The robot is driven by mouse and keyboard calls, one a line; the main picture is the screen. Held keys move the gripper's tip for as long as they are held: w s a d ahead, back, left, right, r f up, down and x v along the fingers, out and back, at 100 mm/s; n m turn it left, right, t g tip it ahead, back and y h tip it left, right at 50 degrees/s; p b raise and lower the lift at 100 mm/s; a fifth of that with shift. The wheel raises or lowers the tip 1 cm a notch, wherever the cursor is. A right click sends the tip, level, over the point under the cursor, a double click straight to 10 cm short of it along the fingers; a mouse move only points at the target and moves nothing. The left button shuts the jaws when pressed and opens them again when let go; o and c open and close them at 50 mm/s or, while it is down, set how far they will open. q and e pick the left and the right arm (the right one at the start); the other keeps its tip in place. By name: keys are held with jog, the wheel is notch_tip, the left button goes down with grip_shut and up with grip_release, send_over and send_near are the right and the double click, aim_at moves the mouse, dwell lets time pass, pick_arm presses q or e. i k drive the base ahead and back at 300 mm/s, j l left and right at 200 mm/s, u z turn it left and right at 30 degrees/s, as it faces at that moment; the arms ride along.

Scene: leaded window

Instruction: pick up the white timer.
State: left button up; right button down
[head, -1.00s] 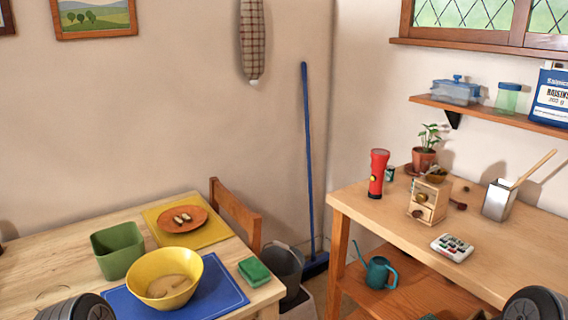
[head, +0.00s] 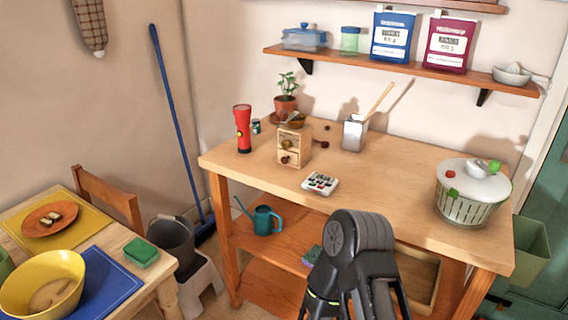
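The white timer (head: 320,183) is a small flat white block with several dark and coloured buttons on its face. It lies on the wooden workbench top (head: 395,190), near the front edge and in front of the wooden grinder box. Nothing covers it. A dark link of my arm, probably the right one, rises from the bottom of the head view, in front of the bench and below the timer.
A grinder box (head: 293,145), red flashlight (head: 243,130) and metal holder (head: 355,134) stand behind the timer. A salad spinner (head: 473,195) stands at the right. The bench between timer and spinner is clear. A blue watering can (head: 262,220) sits on the shelf below.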

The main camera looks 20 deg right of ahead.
aim_at(325, 191)
jog(key=i+l, duration=0.1)
jog(key=i, duration=0.55)
jog(key=z, duration=2.5)
jog(key=j, duration=0.1)
